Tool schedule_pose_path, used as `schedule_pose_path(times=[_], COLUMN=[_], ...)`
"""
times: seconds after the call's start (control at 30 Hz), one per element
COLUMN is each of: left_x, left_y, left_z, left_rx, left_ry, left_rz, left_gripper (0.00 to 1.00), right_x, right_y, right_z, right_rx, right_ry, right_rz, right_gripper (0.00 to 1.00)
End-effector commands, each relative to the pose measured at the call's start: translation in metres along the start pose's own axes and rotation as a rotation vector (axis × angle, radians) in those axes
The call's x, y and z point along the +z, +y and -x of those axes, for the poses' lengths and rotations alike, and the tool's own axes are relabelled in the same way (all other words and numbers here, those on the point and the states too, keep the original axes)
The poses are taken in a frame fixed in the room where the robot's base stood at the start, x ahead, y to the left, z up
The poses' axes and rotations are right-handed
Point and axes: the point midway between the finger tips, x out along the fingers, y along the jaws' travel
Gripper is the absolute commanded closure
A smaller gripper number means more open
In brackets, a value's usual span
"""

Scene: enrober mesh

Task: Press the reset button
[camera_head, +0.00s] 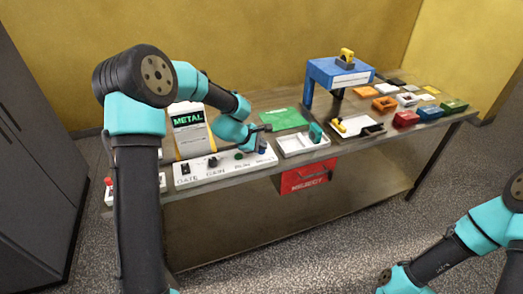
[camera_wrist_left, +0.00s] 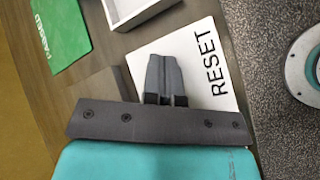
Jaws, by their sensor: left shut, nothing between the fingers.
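A long white control panel (camera_head: 222,170) lies along the table's front edge, with labelled controls on it. Its end with the printed word RESET shows in the left wrist view (camera_wrist_left: 208,92). My left gripper (camera_head: 262,147) is over the right end of this panel, fingers pointing down and shut with nothing between them. In the left wrist view the shut fingers (camera_wrist_left: 164,72) cover the panel beside the RESET lettering. The reset button itself is hidden behind them. I cannot tell whether the fingertips touch it. My right gripper is not in view.
A METAL display box (camera_head: 188,120) stands behind the panel. Right of the panel are a white tray (camera_head: 290,148), a green mat (camera_head: 284,118) and a blue arch (camera_head: 335,72). A red REJECT bin (camera_head: 308,177) hangs below the table's front edge. Several coloured blocks stand farther right.

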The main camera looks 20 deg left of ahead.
Motion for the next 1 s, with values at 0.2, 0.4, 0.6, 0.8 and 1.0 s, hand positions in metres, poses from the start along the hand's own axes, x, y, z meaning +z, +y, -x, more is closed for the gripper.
schedule_pose_path(times=[0.2,0.4,0.6,0.8,1.0], left_x=[-0.0012,-0.0021,-0.0023,-0.0015,0.0027], left_y=[-0.0012,-0.0022,-0.0025,-0.0017,0.0024], left_z=[-0.0016,-0.0030,-0.0033,-0.0021,0.0036], left_rx=[0.000,0.000,-0.001,0.000,0.000], left_ry=[0.000,0.000,0.000,0.000,-0.001], left_rz=[0.001,0.002,0.001,0.001,0.001], left_gripper=[1.00,1.00,1.00,1.00,1.00], right_x=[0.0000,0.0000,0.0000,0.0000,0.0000], right_y=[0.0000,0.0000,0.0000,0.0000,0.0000], right_z=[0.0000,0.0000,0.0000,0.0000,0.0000], right_rx=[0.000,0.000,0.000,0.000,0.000], right_ry=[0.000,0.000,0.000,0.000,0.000], right_rz=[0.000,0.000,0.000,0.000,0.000], right_gripper=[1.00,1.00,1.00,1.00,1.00])
